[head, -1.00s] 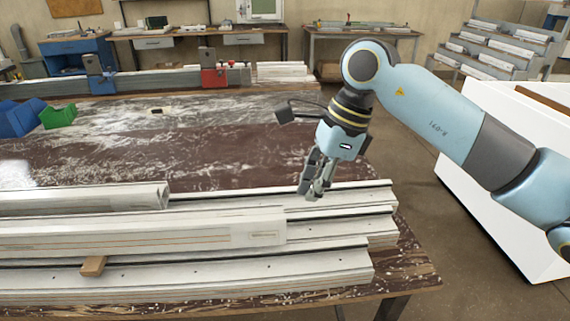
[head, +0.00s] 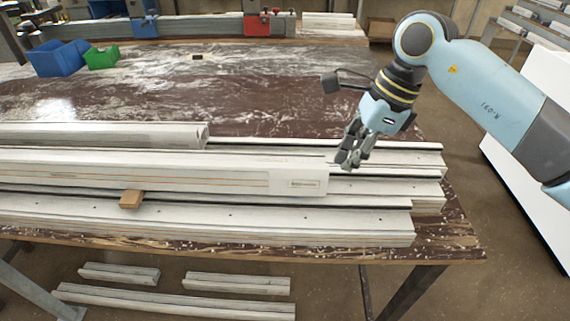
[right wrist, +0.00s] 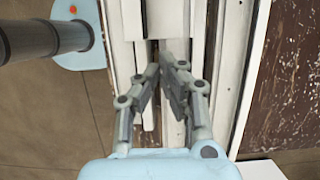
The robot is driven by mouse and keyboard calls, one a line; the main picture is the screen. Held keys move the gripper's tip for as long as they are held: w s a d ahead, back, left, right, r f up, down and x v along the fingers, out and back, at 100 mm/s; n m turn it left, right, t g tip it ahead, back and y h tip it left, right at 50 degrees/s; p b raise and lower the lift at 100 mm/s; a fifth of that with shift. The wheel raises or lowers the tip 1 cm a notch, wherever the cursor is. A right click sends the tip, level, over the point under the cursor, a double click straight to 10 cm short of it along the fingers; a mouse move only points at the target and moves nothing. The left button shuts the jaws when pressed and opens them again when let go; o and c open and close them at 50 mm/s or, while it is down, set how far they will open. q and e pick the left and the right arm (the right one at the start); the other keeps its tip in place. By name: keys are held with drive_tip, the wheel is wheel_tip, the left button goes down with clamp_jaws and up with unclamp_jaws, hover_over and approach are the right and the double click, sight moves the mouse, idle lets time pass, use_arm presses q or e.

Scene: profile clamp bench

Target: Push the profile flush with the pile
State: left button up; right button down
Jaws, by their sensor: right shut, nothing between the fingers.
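A pile of long white profiles (head: 300,225) lies along the front of the bench, its ends stepped at the right. On top lies a white profile with thin orange lines (head: 180,174); its labelled right end stops short of the lower profiles' ends. My right gripper (head: 348,160) points down just beyond that end, fingers together and empty. In the right wrist view the fingertips (right wrist: 162,60) are close to a white profile's end (right wrist: 158,18); I cannot tell whether they touch. My left gripper is not in view.
A wooden block (head: 131,199) sits on the pile's front part. Another profile (head: 100,134) lies behind, ending further left. Blue bins (head: 58,60), a green bin (head: 102,58) and a red clamp (head: 257,24) stand at the back. The bench middle is mostly clear.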

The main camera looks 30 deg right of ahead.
drive_tip(key=shift+f+b, duration=0.35)
drive_tip(key=shift+f, duration=0.45)
drive_tip(key=shift+w+a, duration=0.3)
drive_tip(key=shift+a, duration=0.2)
drive_tip(key=shift+w+a, duration=0.6)
drive_tip(key=shift+a, duration=0.4)
drive_tip(key=shift+w+a, duration=0.6)
drive_tip(key=shift+a, duration=0.35)
use_arm(q)
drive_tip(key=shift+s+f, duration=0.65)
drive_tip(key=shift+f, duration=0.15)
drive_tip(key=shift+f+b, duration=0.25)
drive_tip(key=shift+b, duration=0.25)
use_arm(e)
drive_tip(key=shift+w+a, duration=0.25)
drive_tip(key=shift+a, duration=0.2)
drive_tip(key=shift+d, duration=0.1)
drive_tip(key=shift+s+d, duration=0.4)
drive_tip(key=shift+d, duration=0.15)
wheel_tip(320, 180, up, 7)
drive_tip(key=p, duration=0.4)
drive_tip(key=shift+r+p, duration=0.1)
drive_tip(key=shift+p, duration=0.3)
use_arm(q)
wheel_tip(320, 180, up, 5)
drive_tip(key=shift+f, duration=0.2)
